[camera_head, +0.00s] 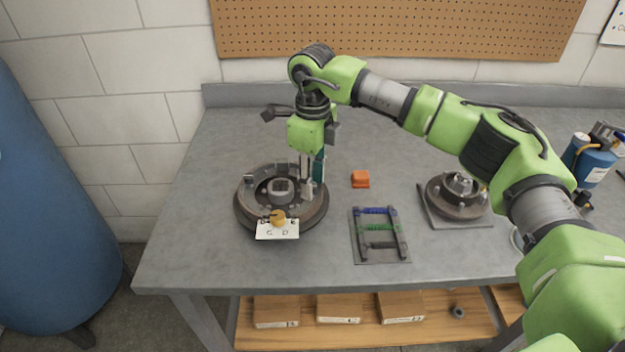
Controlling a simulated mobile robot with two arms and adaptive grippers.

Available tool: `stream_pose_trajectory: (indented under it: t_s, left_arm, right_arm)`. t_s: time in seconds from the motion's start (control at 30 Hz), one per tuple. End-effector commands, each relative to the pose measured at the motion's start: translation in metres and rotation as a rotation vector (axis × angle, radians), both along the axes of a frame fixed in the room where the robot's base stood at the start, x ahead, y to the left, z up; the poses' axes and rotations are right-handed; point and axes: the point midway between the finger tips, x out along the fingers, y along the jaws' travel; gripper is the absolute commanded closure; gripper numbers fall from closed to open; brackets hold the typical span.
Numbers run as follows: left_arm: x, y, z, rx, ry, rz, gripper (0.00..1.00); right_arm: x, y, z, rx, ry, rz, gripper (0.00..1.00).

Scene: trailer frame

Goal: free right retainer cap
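A round dark brake assembly (243,207) lies on the left part of the grey workbench, with a raised hub (281,188) at its middle. My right gripper (309,191) points straight down over the right side of this assembly, its fingertips at or just above the parts there. The fingers hide that side, so I cannot make out the right retainer cap or whether anything is between them. A teal part (319,167) shows just behind the fingers. A white lettered card (278,231) with a brass-coloured piece (278,216) sits at the assembly's front edge. My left gripper is not in view.
An orange block (360,179) lies right of the assembly. A dark rack with blue and green springs (379,232) is in front of it. A second hub on a plate (458,198) and a blue canister (590,163) stand farther right. The bench's left front (190,250) is clear.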

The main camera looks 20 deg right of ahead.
Motion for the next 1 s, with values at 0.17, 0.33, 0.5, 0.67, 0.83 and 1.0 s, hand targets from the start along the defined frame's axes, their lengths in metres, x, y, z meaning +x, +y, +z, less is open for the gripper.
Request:
stream_pose_trajectory:
  t_s: [0.17, 0.33, 0.5, 0.67, 0.83, 1.0]
  left_arm:
    - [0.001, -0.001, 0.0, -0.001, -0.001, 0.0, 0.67]
    - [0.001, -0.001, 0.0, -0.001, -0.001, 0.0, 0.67]
    - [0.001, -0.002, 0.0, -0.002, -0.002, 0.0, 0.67]
    - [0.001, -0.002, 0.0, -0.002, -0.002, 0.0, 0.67]
    - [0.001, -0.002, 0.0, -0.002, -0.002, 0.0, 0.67]
    - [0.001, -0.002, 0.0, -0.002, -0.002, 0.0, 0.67]
  right_arm:
    - [0.001, 0.001, 0.029, 0.003, -0.006, 0.0, 0.67]
    - [0.001, 0.001, 0.066, 0.002, -0.006, 0.0, 0.67]
    - [0.001, 0.001, 0.097, 0.002, -0.004, 0.0, 0.67]
    - [0.0, 0.0, 0.113, 0.001, -0.002, 0.001, 0.67]
    - [0.0, 0.0, 0.117, 0.001, -0.001, 0.001, 0.67]
    - [0.0, 0.0, 0.117, 0.001, -0.001, 0.001, 0.67]
